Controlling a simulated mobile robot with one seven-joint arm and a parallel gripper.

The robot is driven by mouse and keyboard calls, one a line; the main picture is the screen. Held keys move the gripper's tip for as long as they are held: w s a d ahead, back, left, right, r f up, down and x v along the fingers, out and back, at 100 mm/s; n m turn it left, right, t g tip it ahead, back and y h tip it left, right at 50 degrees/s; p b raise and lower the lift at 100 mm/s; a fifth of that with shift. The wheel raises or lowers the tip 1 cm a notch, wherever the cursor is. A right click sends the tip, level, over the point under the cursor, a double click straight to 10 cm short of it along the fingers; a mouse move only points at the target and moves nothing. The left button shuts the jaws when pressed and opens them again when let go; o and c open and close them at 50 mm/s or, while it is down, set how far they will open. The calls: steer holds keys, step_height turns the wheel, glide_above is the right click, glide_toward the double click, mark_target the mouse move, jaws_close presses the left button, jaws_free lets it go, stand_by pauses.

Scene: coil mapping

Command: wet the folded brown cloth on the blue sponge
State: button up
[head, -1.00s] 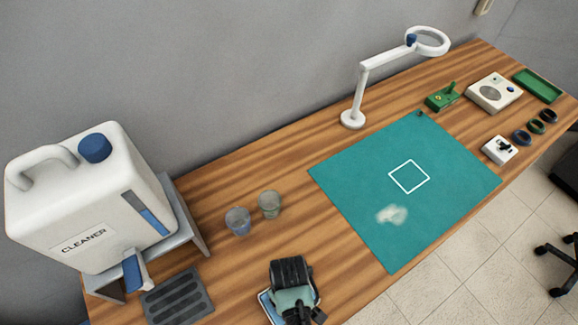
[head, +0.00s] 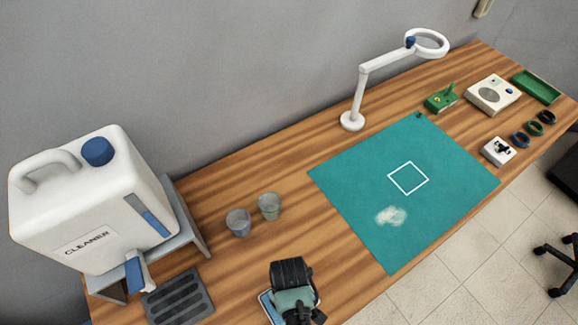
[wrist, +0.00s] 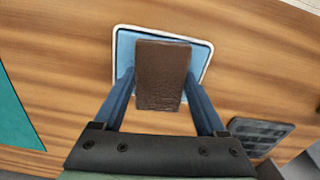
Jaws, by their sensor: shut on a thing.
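In the wrist view my gripper (wrist: 158,108) is shut on the folded brown cloth (wrist: 161,72), with a blue finger at each side of it. The cloth is over the blue sponge (wrist: 125,48), which lies in a white-rimmed tray (wrist: 203,62). I cannot tell whether the cloth touches the sponge or hangs just above it. In the head view my gripper hides the cloth and most of the sponge; only the left edge of the tray (head: 266,304) shows beside it.
A white cleaner jug (head: 85,205) stands on a grey stand at the left, with a dark grate (head: 178,297) below its spout. Two cups (head: 238,222) stand behind my gripper. A teal mat (head: 370,185) with a white smudge (head: 390,216) lies to the right.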

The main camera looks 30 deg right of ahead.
steer(key=shift+r+p, duration=3.05)
steer(key=shift+r, duration=0.25)
steer(key=shift+f, duration=0.1)
steer(key=shift+w+f+b, duration=0.1)
steer(key=shift+w+b, duration=0.1)
steer(key=shift+b, duration=0.15)
steer(key=w+a+r+m+b, duration=0.1)
steer(key=w+a+b, duration=0.7)
steer(key=b, duration=0.5)
steer(key=shift+w+a+r+m+b, duration=0.2)
steer(key=shift+a+r+m+b, duration=0.15)
steer(key=shift+a, duration=0.35)
